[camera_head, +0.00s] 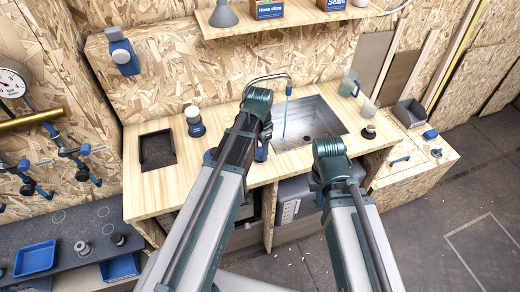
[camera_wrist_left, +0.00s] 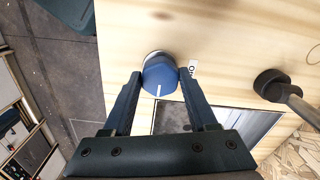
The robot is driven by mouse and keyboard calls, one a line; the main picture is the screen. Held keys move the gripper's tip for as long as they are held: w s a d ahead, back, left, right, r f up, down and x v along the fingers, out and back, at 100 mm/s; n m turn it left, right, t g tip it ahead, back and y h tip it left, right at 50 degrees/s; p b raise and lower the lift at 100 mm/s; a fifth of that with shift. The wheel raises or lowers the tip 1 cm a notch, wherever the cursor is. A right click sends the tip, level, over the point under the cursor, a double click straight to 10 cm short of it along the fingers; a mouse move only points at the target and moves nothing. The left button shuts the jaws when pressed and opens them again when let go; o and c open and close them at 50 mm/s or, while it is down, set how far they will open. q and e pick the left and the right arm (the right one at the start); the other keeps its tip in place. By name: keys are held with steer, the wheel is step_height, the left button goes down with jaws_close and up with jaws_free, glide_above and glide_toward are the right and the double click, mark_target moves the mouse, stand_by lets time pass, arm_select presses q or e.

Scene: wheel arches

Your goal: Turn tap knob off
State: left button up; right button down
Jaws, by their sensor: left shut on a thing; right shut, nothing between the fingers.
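The tap knob (camera_wrist_left: 160,77) is blue with a white line on its top, seen in the left wrist view. It sits on the wooden counter beside a partly hidden "ON" label (camera_wrist_left: 193,69). My left gripper (camera_wrist_left: 161,82) has one finger on each side of the knob and is shut on it. In the head view my left gripper (camera_head: 262,150) is at the counter's front, and the knob is hidden there. The tap (camera_head: 288,90) arches over the sink (camera_head: 318,108), with a pale blue stream below its spout. My right gripper (camera_head: 321,199) is shut and empty before the counter.
A white-and-blue jar (camera_head: 194,121) and a dark inset tray (camera_head: 157,150) are on the counter's left. Clear cups (camera_head: 347,84) and a dark round item (camera_head: 369,132) stand right of the sink. A shelf (camera_head: 290,15) overhangs the back.

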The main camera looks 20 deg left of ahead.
arm_select(q)
steer(key=shift+c, duration=0.7)
steer(key=n, duration=0.8)
steer(key=shift+n, duration=0.3)
steer(key=n, duration=0.4)
steer(key=shift+n, duration=0.3)
steer(key=n, duration=0.4)
steer(key=shift+n, duration=0.3)
